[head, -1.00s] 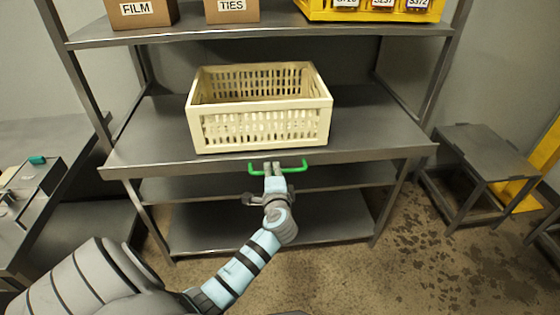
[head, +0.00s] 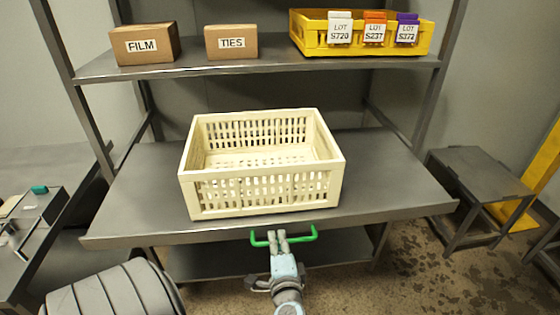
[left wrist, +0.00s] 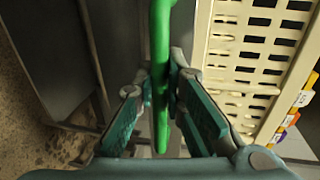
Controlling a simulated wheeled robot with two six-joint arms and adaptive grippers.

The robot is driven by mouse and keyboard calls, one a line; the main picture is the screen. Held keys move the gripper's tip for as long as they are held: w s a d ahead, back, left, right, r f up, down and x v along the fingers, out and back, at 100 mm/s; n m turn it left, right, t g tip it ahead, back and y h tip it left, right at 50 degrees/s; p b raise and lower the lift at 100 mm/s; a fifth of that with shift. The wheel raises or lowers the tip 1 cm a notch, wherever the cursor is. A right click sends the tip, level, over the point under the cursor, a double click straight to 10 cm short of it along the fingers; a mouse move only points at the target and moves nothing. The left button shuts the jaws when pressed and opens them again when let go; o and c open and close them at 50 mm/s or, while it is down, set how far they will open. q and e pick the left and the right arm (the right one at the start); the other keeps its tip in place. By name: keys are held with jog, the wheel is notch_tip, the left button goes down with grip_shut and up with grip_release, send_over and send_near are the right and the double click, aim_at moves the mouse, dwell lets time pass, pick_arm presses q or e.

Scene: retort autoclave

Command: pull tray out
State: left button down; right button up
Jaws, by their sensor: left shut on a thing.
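The tray (head: 130,215) is a grey metal pull-out shelf with a green handle (head: 318,233) on its front edge. A cream slotted crate (head: 262,190) stands upright on it and looks empty. My left gripper (head: 279,240) is shut on the green handle near its middle. In the left wrist view the green handle (left wrist: 162,50) runs between the two fingers (left wrist: 160,98), with the crate (left wrist: 255,55) to the right. My right gripper is not in view.
Above are a FILM box (head: 146,44), a TIES box (head: 231,41) and a yellow bin (head: 365,42) with lot tags. A low grey table (head: 480,175) stands at the right. A side bench (head: 50,165) stands at the left. A lower shelf (head: 210,262) lies underneath.

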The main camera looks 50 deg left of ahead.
pick_arm(q)
jog(key=c, duration=1.7)
grip_release()
jog(key=shift+o, duration=0.2)
jog(key=shift+s, duration=0.1)
